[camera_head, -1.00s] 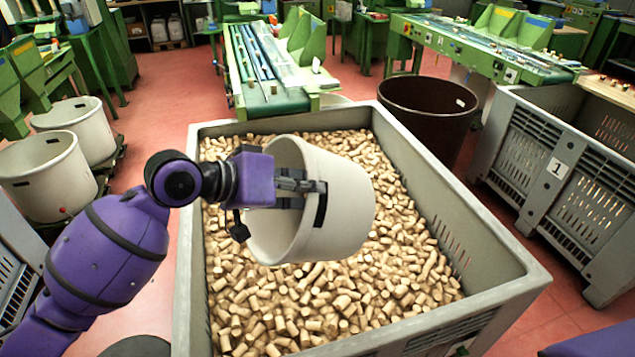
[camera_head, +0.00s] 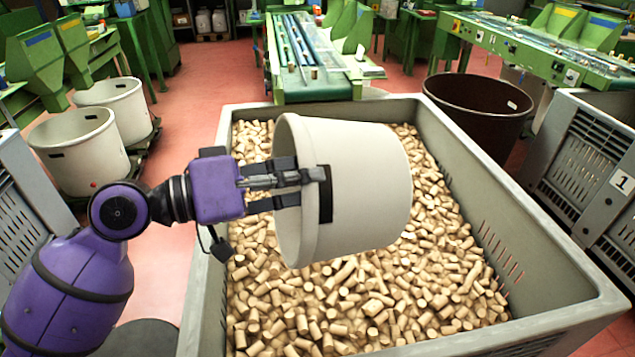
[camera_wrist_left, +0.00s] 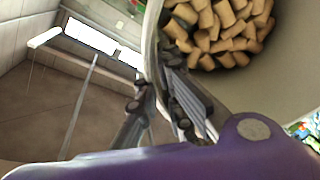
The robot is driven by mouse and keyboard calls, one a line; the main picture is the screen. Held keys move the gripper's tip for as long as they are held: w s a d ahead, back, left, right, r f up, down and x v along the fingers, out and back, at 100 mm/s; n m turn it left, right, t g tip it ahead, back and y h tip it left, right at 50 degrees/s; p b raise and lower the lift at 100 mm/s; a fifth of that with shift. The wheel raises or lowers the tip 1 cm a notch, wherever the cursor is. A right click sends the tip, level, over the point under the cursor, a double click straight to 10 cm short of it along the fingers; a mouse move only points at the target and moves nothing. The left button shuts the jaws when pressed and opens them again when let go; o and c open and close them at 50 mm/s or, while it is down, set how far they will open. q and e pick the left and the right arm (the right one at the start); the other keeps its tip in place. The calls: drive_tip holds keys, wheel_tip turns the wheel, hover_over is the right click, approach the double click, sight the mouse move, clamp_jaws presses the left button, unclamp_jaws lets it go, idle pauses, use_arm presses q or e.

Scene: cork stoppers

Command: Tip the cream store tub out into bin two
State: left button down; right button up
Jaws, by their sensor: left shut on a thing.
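The cream store tub (camera_head: 368,185) lies nearly on its side above the grey bin full of corks, its mouth facing left and its base right. My left gripper (camera_head: 318,185) is shut on the tub's rim by a dark patch on the wall. In the left wrist view, the fingers (camera_wrist_left: 170,100) grip the rim, and corks show within the tub's pale wall (camera_wrist_left: 285,85). The grey bin (camera_head: 205,290) stands below; no number shows on it, so I cannot tell if it is bin two. No corks are seen falling. My right gripper is not in view.
A grey bin marked 1 (camera_head: 600,185) stands at the right. A dark brown tub (camera_head: 470,125) is behind the cork bin's far right corner. Two cream tubs (camera_head: 82,155) (camera_head: 115,108) stand at the left. A green conveyor bench (camera_head: 318,92) is beyond the bin.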

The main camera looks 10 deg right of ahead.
use_arm(q)
drive_tip(key=shift+a+f+h+b, duration=0.2)
drive_tip(key=shift+a+h+b, duration=0.1)
drive_tip(key=shift+a+b, duration=0.45)
drive_tip(key=s+a+r+t+h+b, duration=0.1)
drive_tip(key=a+h+b, duration=0.4)
drive_tip(key=a+b, duration=0.5)
drive_tip(key=b, duration=0.2)
drive_tip(key=shift+s+a+n+t+b, duration=0.15)
drive_tip(key=shift+n+t+b, duration=0.25)
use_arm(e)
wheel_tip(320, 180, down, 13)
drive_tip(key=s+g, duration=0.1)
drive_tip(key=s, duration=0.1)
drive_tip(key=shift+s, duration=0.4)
use_arm(q)
drive_tip(key=shift+r, duration=0.1)
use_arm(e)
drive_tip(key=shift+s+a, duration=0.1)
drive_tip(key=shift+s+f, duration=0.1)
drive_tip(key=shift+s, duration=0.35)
